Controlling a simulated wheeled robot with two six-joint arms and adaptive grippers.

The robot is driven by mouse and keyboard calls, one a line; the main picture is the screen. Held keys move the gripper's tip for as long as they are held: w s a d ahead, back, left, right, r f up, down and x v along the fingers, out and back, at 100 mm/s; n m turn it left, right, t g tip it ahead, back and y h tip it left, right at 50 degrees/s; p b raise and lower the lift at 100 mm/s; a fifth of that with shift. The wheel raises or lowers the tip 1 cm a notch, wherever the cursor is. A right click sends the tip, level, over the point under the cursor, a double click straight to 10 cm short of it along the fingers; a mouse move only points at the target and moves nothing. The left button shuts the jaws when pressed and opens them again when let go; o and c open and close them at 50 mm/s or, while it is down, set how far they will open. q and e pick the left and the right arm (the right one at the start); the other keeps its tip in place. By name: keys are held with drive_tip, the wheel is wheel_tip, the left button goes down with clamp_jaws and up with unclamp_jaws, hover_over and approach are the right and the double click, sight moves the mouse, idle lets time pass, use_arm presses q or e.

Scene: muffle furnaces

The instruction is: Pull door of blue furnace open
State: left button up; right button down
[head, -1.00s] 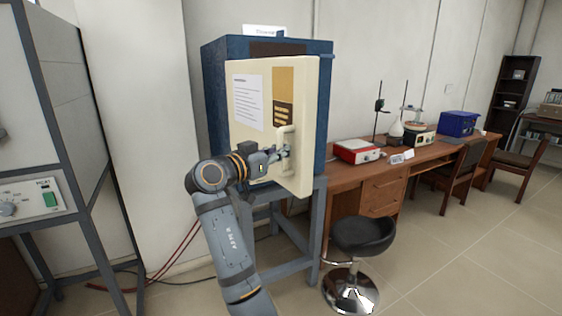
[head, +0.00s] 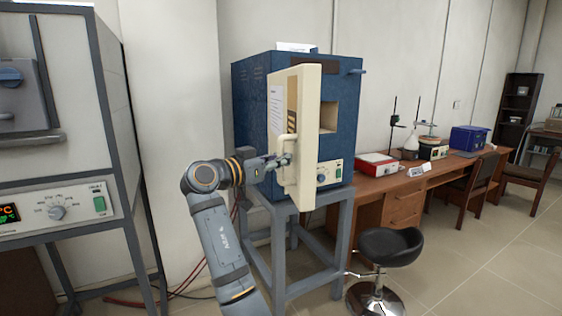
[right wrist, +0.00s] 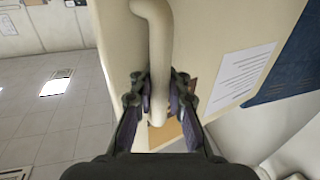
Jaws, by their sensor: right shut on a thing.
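The blue furnace (head: 255,110) stands on a grey metal stand. Its cream door (head: 308,130) is swung well open toward me, and the square chamber opening (head: 328,117) shows to the right of the door. My right gripper (head: 283,161) is shut on the cream door handle (head: 289,147). In the right wrist view the two fingers of my right gripper (right wrist: 158,95) close on both sides of the curved handle (right wrist: 157,50). My left gripper is in neither view.
A grey furnace (head: 60,180) on a frame stands at the left. A black stool (head: 390,245) stands right of the stand, before a wooden desk (head: 400,195) with lab equipment. Open floor lies at the lower right.

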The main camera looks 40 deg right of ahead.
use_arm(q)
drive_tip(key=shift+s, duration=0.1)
use_arm(e)
drive_tip(key=shift+f, duration=0.15)
drive_tip(key=c, duration=1.7)
unclamp_jaws()
drive_tip(key=shift+s, duration=0.1)
drive_tip(key=o, duration=0.4)
drive_tip(key=shift+s+a+r, duration=0.15)
drive_tip(key=shift+s+r, duration=0.05)
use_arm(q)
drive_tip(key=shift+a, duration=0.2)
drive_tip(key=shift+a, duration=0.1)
use_arm(e)
drive_tip(key=shift+w, duration=0.15)
drive_tip(key=a, duration=0.7)
drive_tip(key=shift+s+a, duration=0.2)
drive_tip(key=shift+s, duration=0.2)
